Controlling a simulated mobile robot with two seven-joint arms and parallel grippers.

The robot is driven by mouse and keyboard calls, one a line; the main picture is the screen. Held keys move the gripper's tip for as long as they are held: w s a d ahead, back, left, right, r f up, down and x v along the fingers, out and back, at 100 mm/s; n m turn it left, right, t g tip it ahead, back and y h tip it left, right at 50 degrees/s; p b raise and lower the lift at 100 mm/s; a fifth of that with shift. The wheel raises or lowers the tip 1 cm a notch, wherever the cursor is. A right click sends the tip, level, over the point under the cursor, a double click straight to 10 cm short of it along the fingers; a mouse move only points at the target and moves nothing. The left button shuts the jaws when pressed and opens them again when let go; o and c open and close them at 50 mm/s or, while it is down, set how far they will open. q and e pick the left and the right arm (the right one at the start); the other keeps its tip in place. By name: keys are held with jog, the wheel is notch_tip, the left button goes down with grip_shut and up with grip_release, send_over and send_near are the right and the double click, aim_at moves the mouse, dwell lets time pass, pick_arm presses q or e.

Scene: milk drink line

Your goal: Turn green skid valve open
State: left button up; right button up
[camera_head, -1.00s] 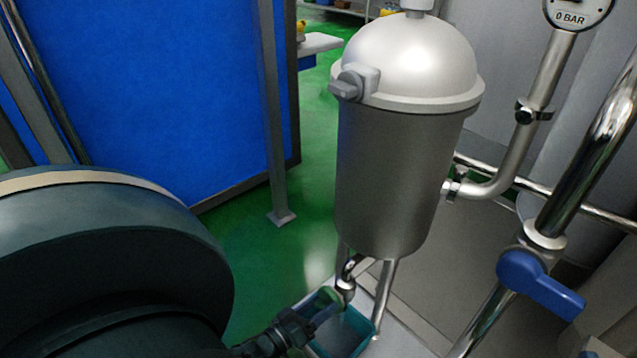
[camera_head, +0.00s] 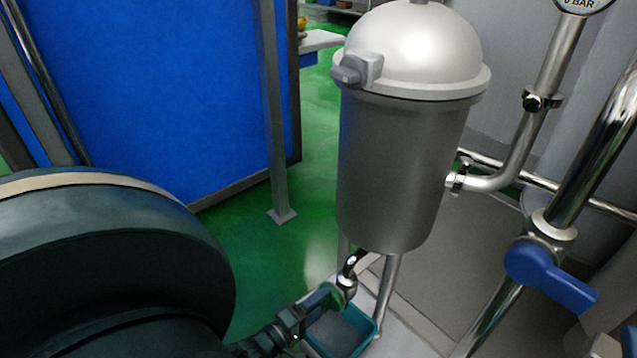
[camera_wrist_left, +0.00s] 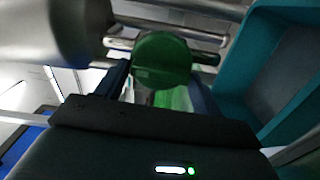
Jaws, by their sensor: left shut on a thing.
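The green skid valve (camera_wrist_left: 162,60) has a round green hub in the left wrist view, with its green handle (camera_wrist_left: 174,98) running between my fingers. In the head view it sits on the metal outlet pipe under the steel vessel, and only a small dark green part (camera_head: 327,296) shows. My left gripper (camera_head: 312,305) reaches in from the lower left and is shut on the handle. In the left wrist view its fingers (camera_wrist_left: 162,92) lie on either side of the handle. My right gripper is not in view.
The steel vessel (camera_head: 400,170) stands just above the valve. A teal bin (camera_head: 368,333) is below the outlet; its wall is close to my gripper in the wrist view (camera_wrist_left: 240,75). A blue-handled valve (camera_head: 545,275) is at right. Green floor (camera_head: 250,250) is open behind.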

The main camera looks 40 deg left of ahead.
pick_arm(q)
jog(key=shift+n, duration=0.4)
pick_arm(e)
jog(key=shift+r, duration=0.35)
pick_arm(q)
jog(key=o, duration=0.8)
jog(key=shift+o, duration=0.2)
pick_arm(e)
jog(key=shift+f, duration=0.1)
pick_arm(q)
jog(key=s+p, duration=0.1)
jog(key=s, duration=0.6)
jog(key=shift+s+a, duration=0.3)
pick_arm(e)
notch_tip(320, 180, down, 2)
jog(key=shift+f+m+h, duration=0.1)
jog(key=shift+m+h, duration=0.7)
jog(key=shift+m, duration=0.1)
